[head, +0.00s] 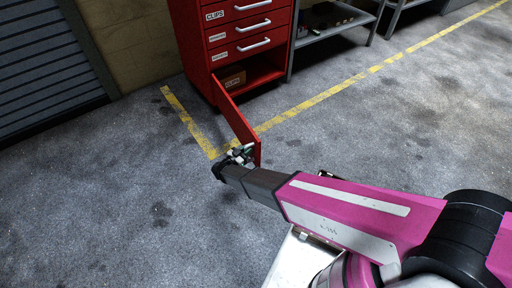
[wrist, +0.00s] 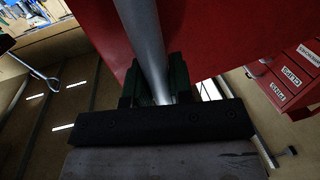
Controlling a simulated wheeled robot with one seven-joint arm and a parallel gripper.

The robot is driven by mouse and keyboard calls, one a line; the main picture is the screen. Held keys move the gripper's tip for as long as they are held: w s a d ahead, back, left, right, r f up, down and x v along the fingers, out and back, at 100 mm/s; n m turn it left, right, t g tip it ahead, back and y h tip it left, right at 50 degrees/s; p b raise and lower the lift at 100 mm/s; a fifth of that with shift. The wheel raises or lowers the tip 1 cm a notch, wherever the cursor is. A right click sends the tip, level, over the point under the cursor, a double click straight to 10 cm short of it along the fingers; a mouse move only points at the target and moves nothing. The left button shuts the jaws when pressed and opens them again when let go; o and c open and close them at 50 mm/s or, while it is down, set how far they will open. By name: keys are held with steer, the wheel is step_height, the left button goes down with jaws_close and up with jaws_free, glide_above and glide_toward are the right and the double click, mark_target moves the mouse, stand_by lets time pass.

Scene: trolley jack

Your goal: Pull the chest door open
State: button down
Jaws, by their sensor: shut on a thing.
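The red chest (head: 243,40) stands at the back with drawers above and a low compartment at the bottom. Its red door (head: 236,122) is swung out from the compartment's left side, and a box shows inside the opening. My gripper (head: 240,154) is at the door's free end, low over the floor. In the wrist view my gripper (wrist: 160,92) is shut on the door's grey bar handle (wrist: 146,40), with the red door panel (wrist: 215,35) right behind it. The exact finger contact is partly hidden by the gripper's body.
A grey metal shelf (head: 335,22) stands right of the chest. A roller shutter (head: 45,60) is at the left. The concrete floor (head: 110,200) around the door is clear, with yellow lines (head: 330,92) painted on it.

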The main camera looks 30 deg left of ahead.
steer(key=shift+v, duration=0.95)
steer(key=shift+a, duration=0.15)
steer(key=c, duration=1.1)
jaws_free()
steer(key=shift+o, duration=0.4)
steer(key=shift+a, duration=0.1)
steer(key=shift+s, duration=0.1)
steer(key=v, duration=1)
steer(key=shift+s+a, duration=0.2)
steer(key=shift+s, duration=0.1)
